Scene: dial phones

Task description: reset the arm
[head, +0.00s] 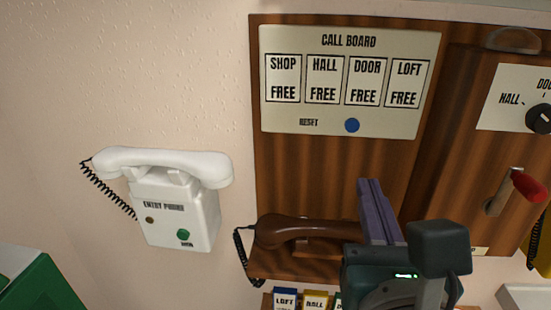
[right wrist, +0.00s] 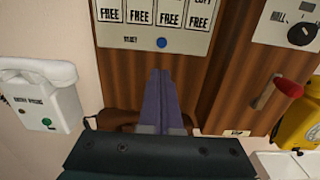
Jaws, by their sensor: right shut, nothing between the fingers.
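My right gripper (head: 370,184) is shut and empty, its purple fingers together and pointing up at the wooden panel. It stands in front of the brown handset (head: 300,230) and hides part of it. In the right wrist view the closed fingers (right wrist: 158,75) point toward the call board (right wrist: 120,32), below its blue reset button (right wrist: 162,43). The call board (head: 350,133) reads FREE under SHOP, HALL, DOOR and LOFT. Its blue button (head: 352,125) is above the fingertips and apart from them. My left gripper is not in view.
A white entry phone (head: 165,185) with its handset on top hangs on the wall at left. A red-handled lever (head: 527,186) and a dark knob (head: 541,118) are at right. A green box (head: 40,285) is at lower left. Small labelled cards (head: 314,300) stand below.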

